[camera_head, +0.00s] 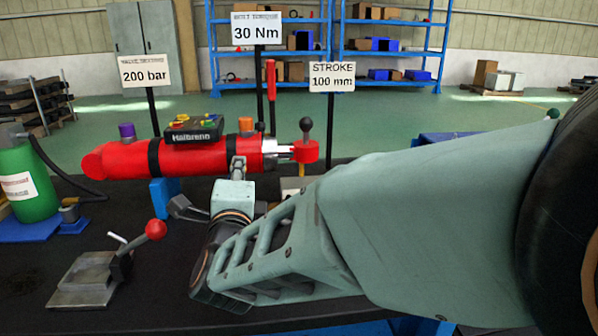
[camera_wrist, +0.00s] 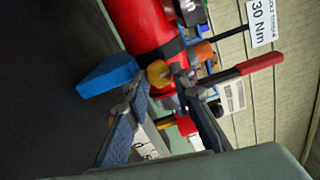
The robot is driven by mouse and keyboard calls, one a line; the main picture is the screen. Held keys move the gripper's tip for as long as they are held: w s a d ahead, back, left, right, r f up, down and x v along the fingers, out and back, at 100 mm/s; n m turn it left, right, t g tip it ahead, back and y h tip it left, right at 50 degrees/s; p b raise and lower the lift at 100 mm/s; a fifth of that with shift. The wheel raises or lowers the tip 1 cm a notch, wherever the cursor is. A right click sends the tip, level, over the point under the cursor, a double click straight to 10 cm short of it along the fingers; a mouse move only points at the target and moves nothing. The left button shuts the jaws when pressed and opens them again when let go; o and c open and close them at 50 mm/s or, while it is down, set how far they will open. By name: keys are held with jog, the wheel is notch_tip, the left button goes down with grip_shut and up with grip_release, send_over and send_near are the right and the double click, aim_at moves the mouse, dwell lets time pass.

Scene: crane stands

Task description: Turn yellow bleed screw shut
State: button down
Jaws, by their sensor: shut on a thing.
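The yellow bleed screw (camera_wrist: 158,73) shows in the wrist view as a small round knob on the side of the red cylinder (camera_wrist: 140,22). My gripper (camera_wrist: 161,84) has one finger on each side of the screw and is shut on it. In the head view the red cylinder (camera_head: 210,157) lies level on the bench, and my gripper (camera_head: 238,168) reaches its front side near the right end. The screw is hidden there behind my gripper. The screw's exact turn cannot be told.
A blue support (camera_wrist: 110,76) stands close under the cylinder. A red-handled lever (camera_wrist: 258,64) and an orange cap (camera_wrist: 204,50) are near. A red-knobbed lever block (camera_head: 85,280) and a green bottle (camera_head: 28,180) stand left. The front bench (camera_head: 150,310) is mostly clear.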

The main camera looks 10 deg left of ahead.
jog(key=shift+r+m, duration=0.15)
jog(key=shift+m, duration=0.75)
jog(key=c, duration=1.7)
grip_release()
jog(key=shift+o, duration=0.2)
